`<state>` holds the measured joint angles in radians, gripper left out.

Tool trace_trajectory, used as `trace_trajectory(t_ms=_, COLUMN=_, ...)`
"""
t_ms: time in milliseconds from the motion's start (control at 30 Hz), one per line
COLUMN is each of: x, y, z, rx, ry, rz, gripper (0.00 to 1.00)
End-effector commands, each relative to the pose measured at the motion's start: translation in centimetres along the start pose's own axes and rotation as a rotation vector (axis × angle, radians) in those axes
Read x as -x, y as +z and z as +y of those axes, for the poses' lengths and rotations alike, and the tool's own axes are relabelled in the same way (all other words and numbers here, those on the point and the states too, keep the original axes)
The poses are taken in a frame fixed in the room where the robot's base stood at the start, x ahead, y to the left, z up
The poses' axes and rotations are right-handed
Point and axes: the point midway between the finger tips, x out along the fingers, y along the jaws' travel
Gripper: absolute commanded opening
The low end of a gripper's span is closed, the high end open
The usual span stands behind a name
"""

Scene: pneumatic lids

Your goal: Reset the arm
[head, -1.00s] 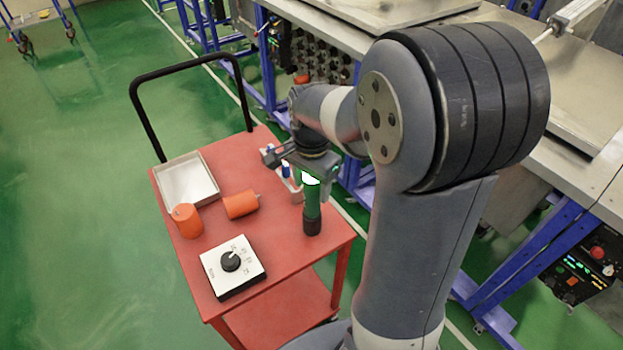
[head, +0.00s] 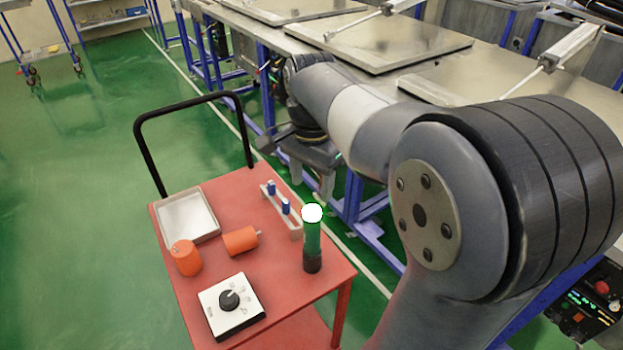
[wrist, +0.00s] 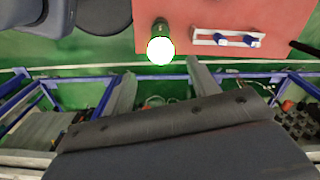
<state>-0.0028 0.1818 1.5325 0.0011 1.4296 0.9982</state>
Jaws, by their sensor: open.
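My gripper (head: 312,193) is raised beyond the right edge of the red cart (head: 232,184), past the green torch. In the wrist view its two fingers (wrist: 160,88) are apart with nothing between them. The green torch (head: 312,243) stands upright on the cart's right side, with a black base and a glowing white top. The torch also shows in the wrist view (wrist: 159,44), near the fingers in the picture but apart from them.
The cart carries a metal tray (head: 187,219), two orange cylinders (head: 186,258) (head: 240,241), a white dial box (head: 231,306) and a white rack (head: 291,225) with blue-topped pieces. Long metal tables with lids (head: 388,42) stand behind. Green floor is open at left.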

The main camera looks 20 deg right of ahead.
Motion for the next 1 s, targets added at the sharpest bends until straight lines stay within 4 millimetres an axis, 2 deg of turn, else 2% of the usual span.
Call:
trace_trajectory(t_ms=200, x=-0.2, y=0.0, z=0.0, rx=0.000, ry=0.000, rz=0.000, gripper=0.56)
trace_trajectory(t_ms=333, x=-1.2, y=0.0, z=0.0, rx=0.000, ry=0.001, rz=-0.001, gripper=0.56)
trace_trajectory(t_ms=467, x=-3.2, y=0.0, z=0.0, rx=0.000, ry=0.003, rz=-0.002, gripper=0.56)
trace_trajectory(t_ms=933, x=-12.5, y=0.1, z=0.1, rx=0.000, ry=0.004, rz=-0.003, gripper=0.56)
trace_trajectory(t_ms=1000, x=-11.2, y=-0.1, z=-0.1, rx=0.000, ry=-0.005, rz=0.003, gripper=0.56)
